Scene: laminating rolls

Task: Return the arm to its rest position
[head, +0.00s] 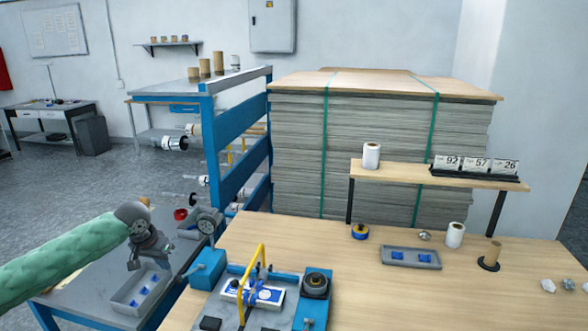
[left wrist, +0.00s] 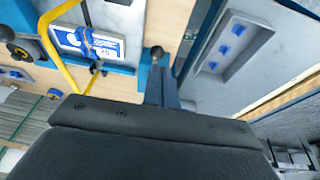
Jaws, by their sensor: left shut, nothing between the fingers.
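My left arm, in a green sleeve, comes in from the left in the head view. Its gripper (head: 149,262) hangs over the grey side bench at the left, above a grey tray (head: 122,301) with blue pieces. In the left wrist view the gripper (left wrist: 158,58) is shut with nothing held, pointing toward the gap between the wooden table and the grey bench. The tray also shows there (left wrist: 262,40), to the right of the fingers. My right arm and gripper are not in view.
A blue fixture with a yellow hoop handle (head: 243,285) stands on the wooden table (head: 400,300), right of the gripper. A blue rack (head: 235,150) with rolls on rods is behind. Another grey tray (head: 410,263) and a shelf (head: 430,176) stand further right.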

